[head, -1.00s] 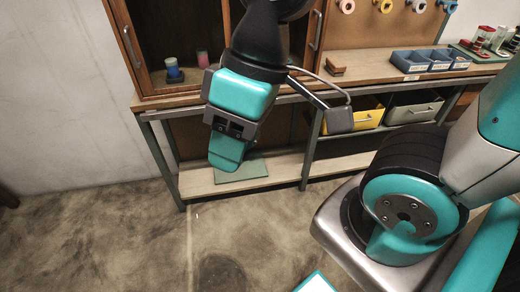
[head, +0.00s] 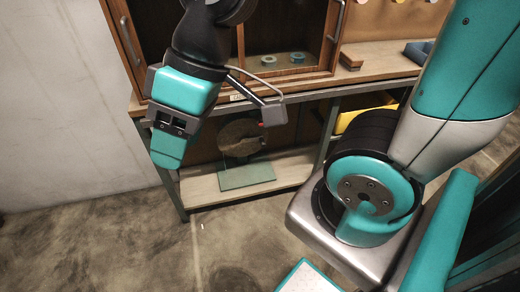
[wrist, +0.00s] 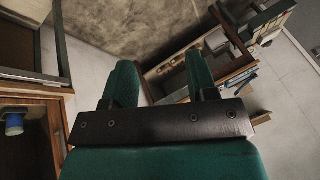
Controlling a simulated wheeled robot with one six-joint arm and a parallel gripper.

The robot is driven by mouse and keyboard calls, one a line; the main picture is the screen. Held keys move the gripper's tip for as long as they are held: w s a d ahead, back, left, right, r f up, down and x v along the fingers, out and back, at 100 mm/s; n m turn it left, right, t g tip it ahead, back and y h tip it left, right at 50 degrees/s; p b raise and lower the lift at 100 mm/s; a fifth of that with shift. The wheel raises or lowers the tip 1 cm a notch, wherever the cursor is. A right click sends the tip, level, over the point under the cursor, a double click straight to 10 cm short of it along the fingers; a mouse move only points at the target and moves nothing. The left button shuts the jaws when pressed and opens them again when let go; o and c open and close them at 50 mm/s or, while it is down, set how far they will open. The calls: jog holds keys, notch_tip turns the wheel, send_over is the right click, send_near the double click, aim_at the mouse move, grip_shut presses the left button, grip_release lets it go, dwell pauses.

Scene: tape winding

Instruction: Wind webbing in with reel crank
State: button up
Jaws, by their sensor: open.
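A round brownish reel (head: 240,138) stands on a green base plate (head: 247,177) on the lower shelf of the bench. A small red spot shows at its right edge; I cannot tell whether it is the crank knob. My arm's side bracket partly overlaps it. My gripper (head: 168,155) hangs to the left of the reel, pointing down, apart from it. In the wrist view my gripper (wrist: 160,75) shows two green fingers spread apart with nothing between them. The reel is not clearly seen there.
A yellow bin (head: 365,110) sits under the bench top at right. The floor (head: 110,240) in front is clear. A blue cup-like object (wrist: 14,124) shows in the wrist view.

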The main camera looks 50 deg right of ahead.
jog(key=w+d+f+t+y+b, duration=0.1)
jog(key=w+f+t+y+b, duration=0.1)
jog(key=w+f+b, duration=0.6)
jog(key=w+d+f+t+y+b, duration=0.1)
jog(key=w+f+t+b, duration=0.2)
jog(key=f+b, duration=0.75)
jog(key=w+d+f+m+t+h+b, duration=0.1)
jog(key=w+d+f+m+t+b, duration=0.1)
jog(key=w+d+f+t+b, duration=0.45)
jog(key=w+d+f+m+t+b, duration=0.1)
jog(key=w+d+f+m+b, duration=0.2)
jog(key=f+b, duration=0.7)
jog(key=m+t+h+b, duration=0.2)
jog(key=m+h+b, duration=0.8)
jog(key=h+b, duration=1.05)
send_near(264, 146)
jog(key=w+d+y+p, duration=0.1)
jog(key=w+d+p, duration=0.1)
jog(key=p, duration=0.3)
jog(key=w+d+r+y+p, duration=0.1)
jog(key=w+p, duration=0.1)
jog(key=p, duration=0.3)
jog(key=w+d+y+p, duration=0.1)
jog(key=w+d+p, duration=0.1)
jog(key=p, duration=0.3)
jog(key=shift+w+d+r+y, duration=0.3)
jog(key=shift+r+y, duration=0.05)
jog(key=shift+p+x, duration=0.4)
jog(key=shift+x, duration=0.55)
